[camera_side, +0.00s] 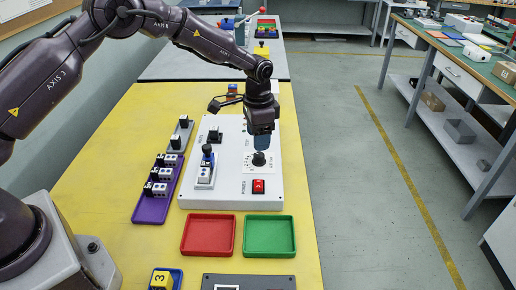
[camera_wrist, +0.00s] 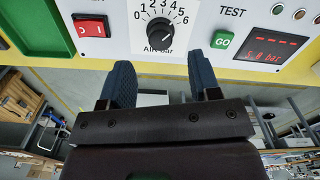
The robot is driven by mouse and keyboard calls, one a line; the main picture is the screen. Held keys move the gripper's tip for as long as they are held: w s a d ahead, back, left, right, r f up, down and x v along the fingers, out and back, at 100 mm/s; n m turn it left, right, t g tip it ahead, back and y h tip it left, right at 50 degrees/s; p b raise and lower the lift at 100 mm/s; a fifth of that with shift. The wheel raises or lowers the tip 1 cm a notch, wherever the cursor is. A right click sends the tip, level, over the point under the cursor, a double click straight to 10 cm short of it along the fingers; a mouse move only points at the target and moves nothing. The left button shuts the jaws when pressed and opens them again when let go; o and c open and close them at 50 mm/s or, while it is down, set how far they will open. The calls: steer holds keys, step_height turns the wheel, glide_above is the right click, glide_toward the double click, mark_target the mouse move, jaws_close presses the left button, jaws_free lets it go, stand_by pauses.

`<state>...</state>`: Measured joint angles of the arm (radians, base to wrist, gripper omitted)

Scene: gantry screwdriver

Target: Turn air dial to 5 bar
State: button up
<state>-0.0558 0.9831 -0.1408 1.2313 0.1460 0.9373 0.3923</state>
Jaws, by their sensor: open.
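The air dial (camera_wrist: 159,33) is a black round knob on the white panel, with a printed scale from 0 to 6 and "AIR bar" below it. Its exact pointer setting is hard to read. In the side view the dial (camera_side: 259,158) sits at the panel's right part. My gripper (camera_side: 262,147) points down just above it. In the wrist view my gripper (camera_wrist: 160,65) is open, its two blue fingers apart, the dial ahead between their lines and not gripped. A red-digit display (camera_wrist: 264,49) shows a bar value; its first digit is unclear.
A red rocker switch (camera_wrist: 90,27) lies left of the dial and a green GO button (camera_wrist: 222,40) right of it. A red tray (camera_side: 184,236) and a green tray (camera_side: 294,237) stand before the panel (camera_side: 228,190). A purple rack (camera_side: 150,212) stands left.

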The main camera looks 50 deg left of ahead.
mark_target(258, 155)
step_height(258, 155, up, 7)
steer(key=shift+r, duration=0.2)
stand_by(0.3)
steer(key=s+r+n+t, duration=0.2)
steer(key=s+r, duration=0.3)
steer(key=s, duration=0.5)
steer(key=s+a+r+n+t, duration=0.1)
steer(key=s+r+n, duration=0.1)
steer(key=s+r, duration=0.4)
steer(key=s+r+n+t, duration=0.1)
steer(key=s+r, duration=0.5)
steer(key=s, duration=1)
steer(key=shift+s+a+n+t, duration=0.15)
steer(key=shift+s+n+t, duration=0.2)
steer(key=shift+t, duration=0.45)
steer(key=shift+w, duration=0.1)
